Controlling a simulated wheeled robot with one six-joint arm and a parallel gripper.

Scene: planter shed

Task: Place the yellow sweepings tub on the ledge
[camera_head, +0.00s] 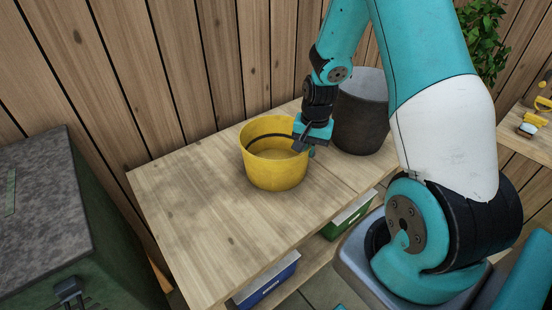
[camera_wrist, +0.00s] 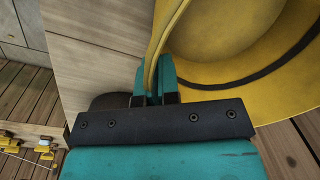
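The yellow sweepings tub (camera_head: 273,172) is upright at the wooden bench top (camera_head: 190,200), empty as far as I see, with a dark band inside. My gripper (camera_head: 306,143) is at its right rim. In the wrist view, the tub (camera_wrist: 215,30) fills the upper right, and my gripper's teal fingers (camera_wrist: 155,85) lie on either side of its wall, close against it. They look shut on the wall. I cannot tell whether the tub's base touches the bench. I cannot tell which surface is the ledge.
A dark grey bucket (camera_head: 361,115) stands right behind my gripper. Blue (camera_head: 268,283) and green (camera_head: 347,217) bins sit under the bench top. A dark green chest (camera_head: 65,230) stands left. The bench top left of the tub is clear. A plant (camera_head: 483,40) is at the back right.

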